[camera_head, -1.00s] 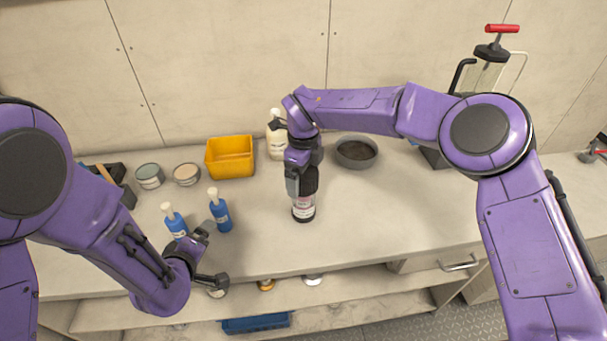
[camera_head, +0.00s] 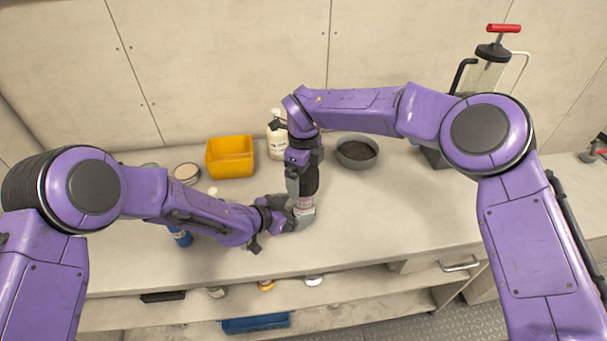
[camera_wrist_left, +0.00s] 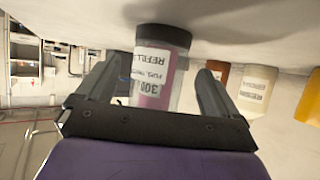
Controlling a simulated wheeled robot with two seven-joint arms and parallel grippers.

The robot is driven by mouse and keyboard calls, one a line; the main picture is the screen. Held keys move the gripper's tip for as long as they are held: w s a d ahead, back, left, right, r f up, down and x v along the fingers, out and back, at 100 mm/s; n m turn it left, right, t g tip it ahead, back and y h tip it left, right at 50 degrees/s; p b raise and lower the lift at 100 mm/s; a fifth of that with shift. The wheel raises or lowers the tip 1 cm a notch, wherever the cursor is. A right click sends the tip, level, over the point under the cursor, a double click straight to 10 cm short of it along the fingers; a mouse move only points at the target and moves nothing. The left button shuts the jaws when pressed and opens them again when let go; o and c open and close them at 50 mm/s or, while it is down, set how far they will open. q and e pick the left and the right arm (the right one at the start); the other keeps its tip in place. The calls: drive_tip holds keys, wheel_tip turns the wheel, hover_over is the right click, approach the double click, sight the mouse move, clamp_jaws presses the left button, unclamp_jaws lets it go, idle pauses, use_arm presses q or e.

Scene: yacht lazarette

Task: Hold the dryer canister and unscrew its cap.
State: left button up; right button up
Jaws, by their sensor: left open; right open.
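The dryer canister (camera_head: 304,203) stands upright on the bench, with a pale and pink label and a dark upper part. It also shows upside down in the left wrist view (camera_wrist_left: 155,72), with printed text on its label. My left gripper (camera_head: 299,217) is open, with its fingers on either side of the canister's lower body; a gap shows beside the fingers in the left wrist view (camera_wrist_left: 160,85). My right gripper (camera_head: 300,180) points down at the canister's dark top and is open. It hides much of the cap, so contact there cannot be told.
A yellow bin (camera_head: 230,157), a white bottle (camera_head: 277,142) and a dark bowl (camera_head: 357,152) stand behind. A blue bottle (camera_head: 180,237) is partly under my left arm. A pump jar (camera_head: 487,70) stands at the back right. Bench to the right is clear.

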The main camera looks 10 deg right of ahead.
sight(295, 209)
use_arm(q)
drive_tip(key=shift+x, duration=1.7)
drive_tip(key=c, duration=0.9)
